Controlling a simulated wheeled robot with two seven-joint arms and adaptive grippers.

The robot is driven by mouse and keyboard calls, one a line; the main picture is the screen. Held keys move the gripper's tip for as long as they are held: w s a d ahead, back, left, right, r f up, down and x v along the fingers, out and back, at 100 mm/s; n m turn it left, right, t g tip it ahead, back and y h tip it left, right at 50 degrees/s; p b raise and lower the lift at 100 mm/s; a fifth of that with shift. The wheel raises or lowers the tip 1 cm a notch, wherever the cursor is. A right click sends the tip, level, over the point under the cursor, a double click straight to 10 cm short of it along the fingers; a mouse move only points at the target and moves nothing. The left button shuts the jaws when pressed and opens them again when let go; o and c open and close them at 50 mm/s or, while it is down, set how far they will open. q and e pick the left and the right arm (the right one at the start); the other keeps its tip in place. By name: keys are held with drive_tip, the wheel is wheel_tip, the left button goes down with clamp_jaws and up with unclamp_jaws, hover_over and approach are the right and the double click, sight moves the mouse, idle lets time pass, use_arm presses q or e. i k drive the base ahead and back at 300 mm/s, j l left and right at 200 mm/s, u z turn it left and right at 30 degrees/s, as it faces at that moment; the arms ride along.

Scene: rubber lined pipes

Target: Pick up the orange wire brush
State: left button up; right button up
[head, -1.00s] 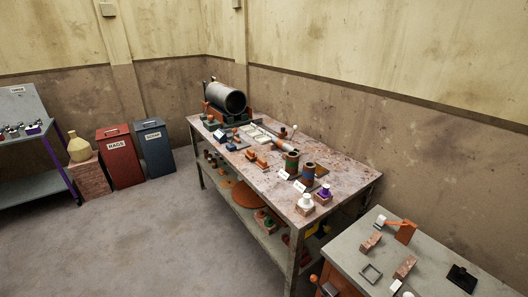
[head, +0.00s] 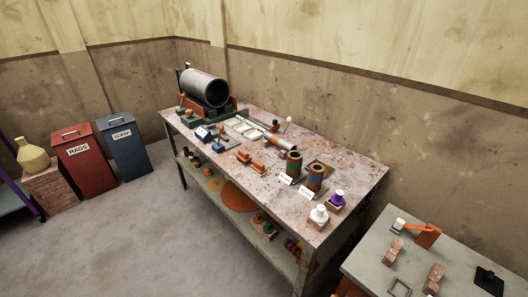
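Two small orange blocks, one (head: 243,156) and another (head: 258,166), lie side by side near the front edge of the long stained workbench (head: 345,182). One of them may be the orange wire brush, but they are too small to tell. Neither of my grippers is in the head view, and nothing is seen touching the blocks.
A large dark pipe (head: 205,88) rests on an orange cradle at the bench's far end. A grey table (head: 375,262) is at right. Rags (head: 85,165) and scrap bins (head: 124,150) stand left. Floor before the bench is clear.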

sight(243, 156)
drive_tip(key=i+j+z, duration=0.3)
drive_tip(key=j+z, duration=0.3)
drive_tip(key=i+j+z, duration=0.15)
drive_tip(key=j+z, duration=0.15)
drive_tip(key=i+j+z, duration=0.2)
drive_tip(key=j, duration=0.2)
drive_tip(key=j+z, duration=0.2)
drive_tip(key=j, duration=0.2)
